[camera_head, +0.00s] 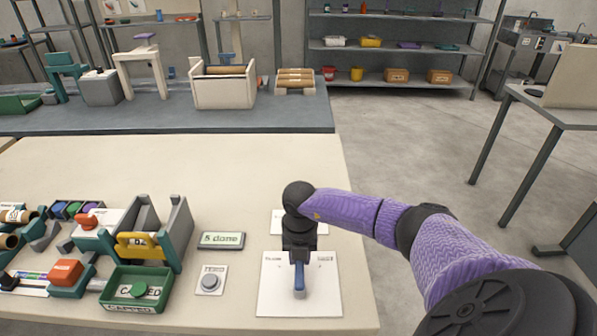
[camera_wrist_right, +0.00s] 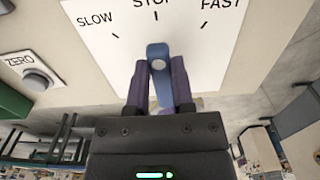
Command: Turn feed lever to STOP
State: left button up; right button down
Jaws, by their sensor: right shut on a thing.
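The feed lever (camera_head: 299,279) is a blue bar on a white plate (camera_head: 272,296) near the table's front edge. In the wrist view the lever (camera_wrist_right: 158,52) stands between the two fingers of my right gripper (camera_wrist_right: 160,72), which is shut on it. The marks SLOW, STOP and FAST show above it there, and the lever lines up roughly with the middle STOP mark. In the head view my right gripper (camera_head: 299,257) reaches down from above onto the lever and hides its far end and part of the plate's print. My left gripper is out of view.
Left of the plate are a grey round ZERO button (camera_head: 210,282) and a sign (camera_head: 221,240) reading "5 done". Further left are a green tray (camera_head: 118,301) and a winder with a yellow part (camera_head: 139,245).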

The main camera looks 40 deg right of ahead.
jog(key=shift+c, duration=2.4)
grip_release()
notch_tip(320, 180, up, 10)
jog(key=p, duration=0.2)
jog(key=shift+p, duration=0.35)
